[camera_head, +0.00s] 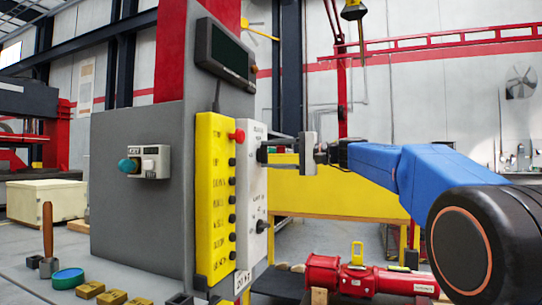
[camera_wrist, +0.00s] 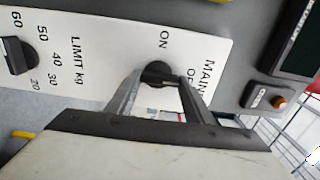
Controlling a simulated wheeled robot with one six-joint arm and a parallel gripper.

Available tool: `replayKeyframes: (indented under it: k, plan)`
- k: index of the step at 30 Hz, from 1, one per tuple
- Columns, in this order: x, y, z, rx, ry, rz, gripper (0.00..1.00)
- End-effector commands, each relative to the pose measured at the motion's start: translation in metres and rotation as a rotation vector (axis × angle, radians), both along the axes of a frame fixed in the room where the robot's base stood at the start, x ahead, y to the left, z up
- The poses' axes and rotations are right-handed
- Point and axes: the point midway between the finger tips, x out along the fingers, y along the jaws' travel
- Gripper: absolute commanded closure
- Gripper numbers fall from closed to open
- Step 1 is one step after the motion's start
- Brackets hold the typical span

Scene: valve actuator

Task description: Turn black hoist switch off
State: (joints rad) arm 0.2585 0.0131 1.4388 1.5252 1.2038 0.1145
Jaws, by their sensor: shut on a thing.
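The black hoist switch (camera_wrist: 157,72) is a round knob on a white panel (camera_wrist: 115,50), beside the lettering ON and MAIN in the wrist view. My gripper (camera_wrist: 158,82) has one finger on each side of the knob and is shut on it. In the head view my gripper (camera_head: 272,153) reaches from the right to the upper part of the white panel (camera_head: 252,190). The knob is mostly hidden there by the fingers. I cannot tell exactly which mark the knob points to.
A second black knob, marked LIMIT kg (camera_wrist: 20,58), is on the same panel. A yellow panel (camera_head: 213,200) with a red button (camera_head: 237,135) and several black buttons stands just left. A dark display (camera_head: 226,55) is above. A red machine (camera_head: 365,277) lies below my arm.

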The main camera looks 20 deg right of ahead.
Motion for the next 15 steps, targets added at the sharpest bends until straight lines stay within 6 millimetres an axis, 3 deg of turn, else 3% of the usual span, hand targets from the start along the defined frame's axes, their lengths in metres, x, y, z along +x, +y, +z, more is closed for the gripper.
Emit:
replayKeyframes:
  k: [9,10,11,12,15]
  plan:
    - [0.0005,-0.0006,-0.0011,0.0,0.001,-0.001,0.76]
    - [0.0005,-0.0006,-0.0011,0.0,0.001,-0.001,0.46]
    - [0.0005,-0.0006,-0.0011,0.0,0.001,-0.001,0.39]
    - [0.0005,-0.0005,-0.001,0.0,0.001,-0.001,0.34]
    - [0.0004,-0.0004,-0.0007,0.0,0.001,-0.001,0.34]
